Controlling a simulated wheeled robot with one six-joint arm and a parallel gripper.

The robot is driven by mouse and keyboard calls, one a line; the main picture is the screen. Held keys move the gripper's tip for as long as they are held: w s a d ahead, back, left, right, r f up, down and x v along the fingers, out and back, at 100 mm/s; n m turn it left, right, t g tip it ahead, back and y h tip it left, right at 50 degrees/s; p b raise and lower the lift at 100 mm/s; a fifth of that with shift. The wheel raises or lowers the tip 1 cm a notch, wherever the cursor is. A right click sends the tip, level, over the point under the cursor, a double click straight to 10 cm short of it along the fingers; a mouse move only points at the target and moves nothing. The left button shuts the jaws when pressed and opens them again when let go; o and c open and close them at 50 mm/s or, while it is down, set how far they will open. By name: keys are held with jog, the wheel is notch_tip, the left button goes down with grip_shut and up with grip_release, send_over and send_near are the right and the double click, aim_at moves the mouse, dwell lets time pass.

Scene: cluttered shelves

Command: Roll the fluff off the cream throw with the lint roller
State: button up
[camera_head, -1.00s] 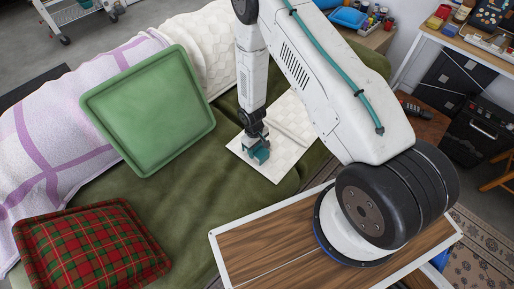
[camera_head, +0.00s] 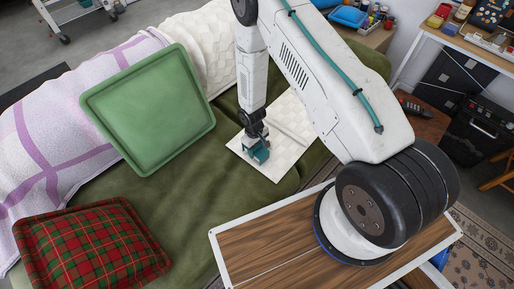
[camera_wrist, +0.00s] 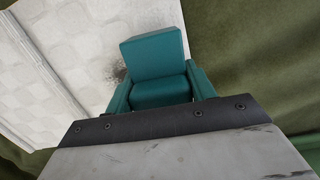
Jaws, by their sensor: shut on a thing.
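The cream throw (camera_head: 287,112) lies on the green couch seat, flat with a raised fold along it. It also fills the left of the wrist view (camera_wrist: 42,75). A dark speckled patch of fluff (camera_wrist: 117,72) shows on it, just left of the teal block. My gripper (camera_head: 258,153) is low over the throw's left part. In the wrist view my gripper (camera_wrist: 160,95) is shut on a blocky teal thing, which I take for the lint roller (camera_wrist: 153,52). Its underside is hidden, so I cannot tell whether it touches the throw.
A green tray-shaped cushion (camera_head: 150,110) leans left of the throw. A red plaid cushion (camera_head: 92,250) lies at lower left. A lilac-striped white blanket (camera_head: 40,140) covers the couch back. A wooden-topped table (camera_head: 270,255) is at the front. Bare couch seat (camera_head: 205,195) lies between.

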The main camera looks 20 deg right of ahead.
jog(key=shift+f, duration=0.2)
jog(key=shift+d, duration=0.1)
jog(key=shift+w+d+r, duration=0.1)
jog(key=shift+w+d, duration=0.2)
jog(key=shift+d, duration=0.25)
jog(key=shift+w+d, duration=0.3)
jog(key=shift+d, duration=0.2)
jog(key=shift+w+d+f, duration=0.1)
jog(key=shift+w+d, duration=0.3)
jog(key=shift+d, duration=0.45)
jog(key=shift+w+d+f, duration=0.1)
jog(key=shift+w+d, duration=0.3)
jog(key=shift+d, duration=0.45)
jog(key=shift+w+d, duration=0.4)
jog(key=shift+d, duration=0.45)
jog(key=shift+w+d+r, duration=0.1)
jog(key=shift+w+d, duration=0.2)
jog(key=shift+d, duration=0.25)
jog(key=shift+w+d+r, duration=0.1)
jog(key=shift+w+d, duration=0.15)
jog(key=shift+d, duration=0.3)
jog(key=shift+s+a+f, duration=0.1)
jog(key=shift+s+a, duration=0.7)
jog(key=shift+a, duration=0.8)
jog(key=shift+s+a+r, duration=0.1)
jog(key=shift+s+a, duration=0.7)
jog(key=shift+a, duration=0.85)
jog(key=shift+s+a+f, duration=0.1)
jog(key=shift+s+a, duration=0.7)
jog(key=shift+a, duration=0.8)
